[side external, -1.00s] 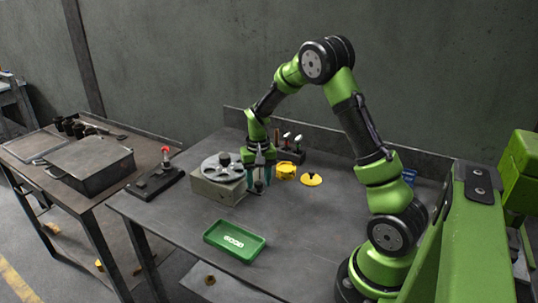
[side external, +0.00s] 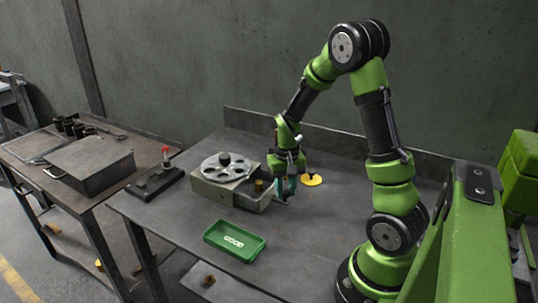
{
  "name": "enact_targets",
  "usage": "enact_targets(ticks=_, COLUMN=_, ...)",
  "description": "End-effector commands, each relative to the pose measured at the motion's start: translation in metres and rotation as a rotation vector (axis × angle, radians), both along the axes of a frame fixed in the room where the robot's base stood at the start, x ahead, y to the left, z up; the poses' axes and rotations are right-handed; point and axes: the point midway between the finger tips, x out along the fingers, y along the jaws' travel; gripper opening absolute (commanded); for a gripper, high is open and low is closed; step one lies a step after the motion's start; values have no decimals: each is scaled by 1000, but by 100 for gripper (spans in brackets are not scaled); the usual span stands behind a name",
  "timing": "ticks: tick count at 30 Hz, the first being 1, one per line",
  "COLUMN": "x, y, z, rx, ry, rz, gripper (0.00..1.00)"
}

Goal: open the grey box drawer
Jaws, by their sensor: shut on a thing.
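My gripper (side external: 284,196) points down at the drawer's outer end and is shut on the drawer handle. The handle itself is mostly hidden by the fingers.
A green tray (side external: 235,241) lies in front of the box. A yellow disc with a knob (side external: 311,180) lies right of my gripper. A black base with a red-topped lever (side external: 155,181) stands left on the side table. The table's front right is clear.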

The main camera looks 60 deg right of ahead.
Motion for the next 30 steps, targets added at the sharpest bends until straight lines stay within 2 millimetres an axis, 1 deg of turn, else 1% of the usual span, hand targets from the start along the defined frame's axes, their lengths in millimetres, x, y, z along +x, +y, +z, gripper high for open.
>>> enact_targets(ticks=1, x=-7, y=-1, z=1, rx=-1, ry=-4, rz=-4, gripper=0)
enact_targets(ticks=4, x=-14, y=-1, z=1, rx=-1, ry=-4, rz=-3, gripper=0)
enact_targets(ticks=13, x=-14, y=-1, z=1, rx=-2, ry=-5, rz=-2, gripper=0)
enact_targets(ticks=14, x=-14, y=-1, z=1, rx=-2, ry=-5, rz=-2, gripper=34)
enact_targets(ticks=18, x=-14, y=0, z=1, rx=-1, ry=-4, rz=-2, gripper=54)
enact_targets(ticks=26, x=-14, y=0, z=1, rx=-1, ry=-3, rz=-1, gripper=54)
enact_targets(ticks=30, x=-13, y=0, z=9, rx=-2, ry=-5, rz=0, gripper=54)
